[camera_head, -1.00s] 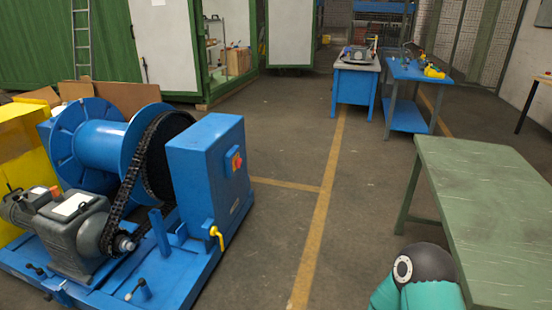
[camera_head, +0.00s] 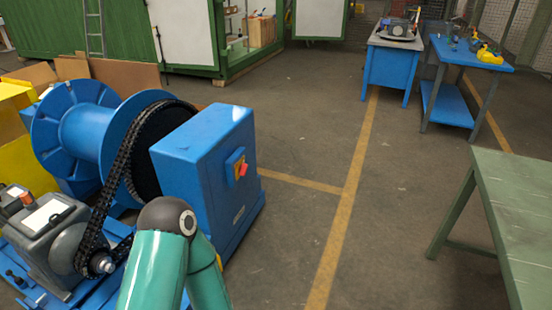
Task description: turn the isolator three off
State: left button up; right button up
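A red and yellow rotary switch (camera_head: 241,169), which looks like the isolator, sits on the right face of the blue cabinet (camera_head: 200,140) of the chain drive. Its red handle looks tilted; I cannot read its markings or tell its on or off position. A teal arm link of mine with a dark joint rises at the bottom, in front of the chain drive's base and left of the switch. Neither of my grippers is in view.
The chain drive has a blue drum (camera_head: 88,128), a black chain (camera_head: 110,195) and a grey motor unit (camera_head: 48,225). A green table (camera_head: 515,205) stands at the right. Blue workbenches (camera_head: 392,66) stand at the back. The floor between is clear.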

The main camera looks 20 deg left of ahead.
aim_at(243, 169)
jog(key=u, duration=0.15)
jog(key=i, duration=1.3)
jog(key=u, duration=1)
jog(key=i, duration=0.7)
jog(key=u, duration=0.45)
jog(key=k, duration=0.9)
jog(key=u, duration=0.2)
jog(key=i, duration=0.9)
jog(key=z, duration=0.1)
